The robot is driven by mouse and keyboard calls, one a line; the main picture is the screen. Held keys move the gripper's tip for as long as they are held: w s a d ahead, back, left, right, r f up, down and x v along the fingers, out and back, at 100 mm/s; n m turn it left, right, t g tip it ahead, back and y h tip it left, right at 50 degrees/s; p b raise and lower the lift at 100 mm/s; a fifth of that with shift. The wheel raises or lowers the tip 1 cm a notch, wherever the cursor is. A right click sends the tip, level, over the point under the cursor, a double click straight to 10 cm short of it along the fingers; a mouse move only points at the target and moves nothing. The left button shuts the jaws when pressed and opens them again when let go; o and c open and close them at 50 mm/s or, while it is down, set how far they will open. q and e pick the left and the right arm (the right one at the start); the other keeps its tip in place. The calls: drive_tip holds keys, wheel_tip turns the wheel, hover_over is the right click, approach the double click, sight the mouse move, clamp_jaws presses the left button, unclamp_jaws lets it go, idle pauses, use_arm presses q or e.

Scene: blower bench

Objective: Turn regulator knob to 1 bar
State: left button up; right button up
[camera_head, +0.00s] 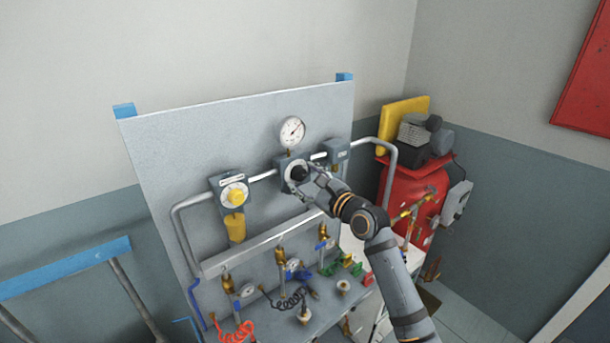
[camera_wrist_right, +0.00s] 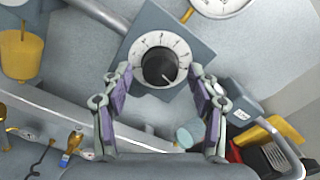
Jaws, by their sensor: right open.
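The regulator knob (camera_wrist_right: 160,67) is a black knob with a pointer on a white marked dial (camera_wrist_right: 135,48). It sits on a grey square housing (camera_wrist_right: 196,44) on the upright panel, and the knob also shows in the head view (camera_head: 298,172). A round white pressure gauge (camera_head: 292,131) stands above it; in the wrist view only its lower edge shows. My right gripper (camera_wrist_right: 160,78) is open, with its fingertips to either side of the knob's lower part. I cannot tell whether they touch it. My left gripper is not in view.
A second unit with a yellow knob (camera_head: 234,194) is on the panel (camera_head: 170,150) to the left. Pipes run along both sides. Below is a bench with brass valves, coiled hoses and small fittings. A red compressor tank (camera_head: 402,196) stands to the right.

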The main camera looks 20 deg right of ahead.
drive_tip(key=shift+w, duration=0.1)
drive_tip(key=c, duration=1.2)
drive_tip(key=shift+o, duration=0.2)
